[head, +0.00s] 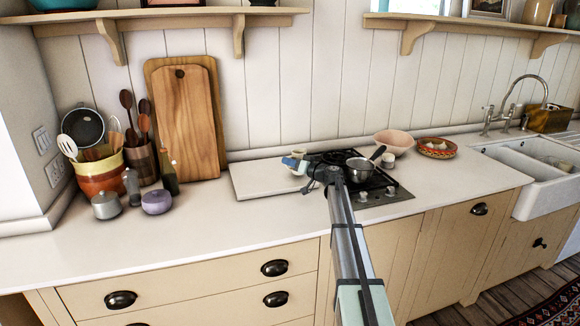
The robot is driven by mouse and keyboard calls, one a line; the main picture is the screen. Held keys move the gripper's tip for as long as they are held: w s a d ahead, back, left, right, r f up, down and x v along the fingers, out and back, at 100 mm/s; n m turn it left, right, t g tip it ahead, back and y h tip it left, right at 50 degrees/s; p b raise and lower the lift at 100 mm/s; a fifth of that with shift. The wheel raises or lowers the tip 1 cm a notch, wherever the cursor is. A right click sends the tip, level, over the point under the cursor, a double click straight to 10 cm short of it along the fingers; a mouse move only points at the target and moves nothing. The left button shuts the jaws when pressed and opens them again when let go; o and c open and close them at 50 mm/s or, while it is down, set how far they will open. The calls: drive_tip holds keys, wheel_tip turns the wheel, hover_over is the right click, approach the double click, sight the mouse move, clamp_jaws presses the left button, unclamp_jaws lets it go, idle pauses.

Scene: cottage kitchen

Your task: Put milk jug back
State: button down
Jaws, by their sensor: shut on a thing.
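My gripper (293,164) is at the end of my arm, over the pale raised board (262,181) left of the hob. It is shut on a small cream-coloured vessel (298,154), which seems to be the milk jug. Only a little of the vessel shows, as the gripper covers most of it. I cannot tell whether its base touches the board.
The hob (375,193) bears a saucepan (361,169). A pink bowl (394,143) and a patterned dish (437,148) stand to the right. The front-left counter (190,235) is clear.

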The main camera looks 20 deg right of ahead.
drive_tip(key=shift+f, duration=0.6)
drive_tip(key=shift+f, duration=0.15)
drive_tip(key=c, duration=1.1)
unclamp_jaws()
drive_tip(key=shift+s+d, duration=0.1)
drive_tip(key=shift+s, duration=0.05)
drive_tip(key=v, duration=1.1)
drive_tip(key=shift+s, duration=0.3)
drive_tip(key=shift+d, duration=0.25)
